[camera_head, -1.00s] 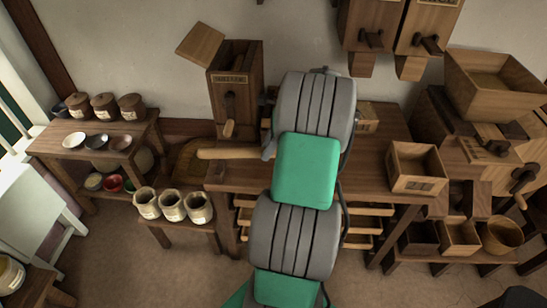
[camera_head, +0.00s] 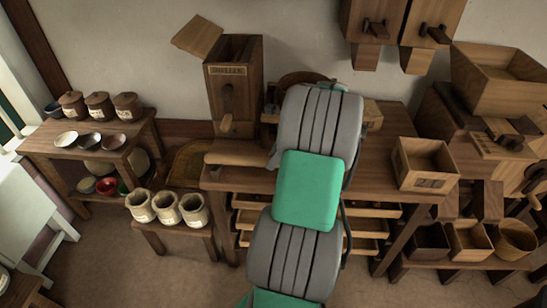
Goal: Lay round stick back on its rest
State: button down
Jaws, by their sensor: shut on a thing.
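The round stick (camera_head: 238,158) is a pale wooden rod lying level across the picture, over the back left part of the workbench (camera_head: 240,179). Its right end runs behind my arm. My gripper (camera_head: 273,158) shows only as a grey sliver at the left edge of my arm, shut on the stick's right part. My arm hides the fingertips and the middle of the bench. I cannot tell how high the stick is above the bench top. The stick's rest cannot be made out; it may be hidden behind my arm.
A tall box mill (camera_head: 233,95) with a crank and open lid stands behind the stick. An open wooden box (camera_head: 424,165) sits at the bench's right. Several pale jars (camera_head: 167,208) stand on a low stool at left. Left shelf (camera_head: 125,133) holds bowls and lidded pots.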

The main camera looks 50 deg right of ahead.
jog(key=shift+f, duration=0.75)
jog(key=c, duration=1)
grip_release()
jog(key=shift+r, duration=0.1)
